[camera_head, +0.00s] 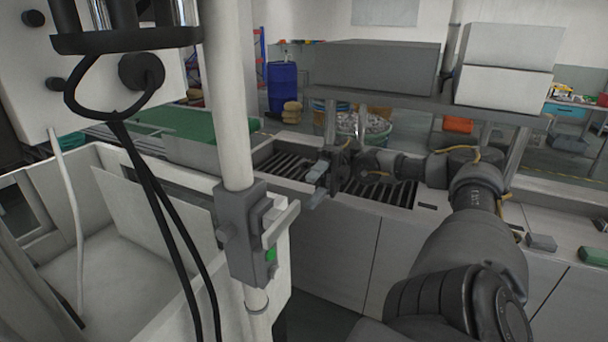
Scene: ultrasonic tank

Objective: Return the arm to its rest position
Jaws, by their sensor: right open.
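My right arm comes in from the lower right and bends left over the light counter of the tank unit. My right gripper (316,181) is at its end, open and empty, above or beside the dark slatted grate (290,165) set in the counter. I cannot tell how high it is above the grate. My left gripper is not in view.
A white post (232,95) with a grey switch box (243,235) stands left of the gripper. A white open basin (120,265) fills the lower left. A shelf with a grey box (375,68) and white boxes (505,65) stands behind the arm. A green block (594,256) lies right.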

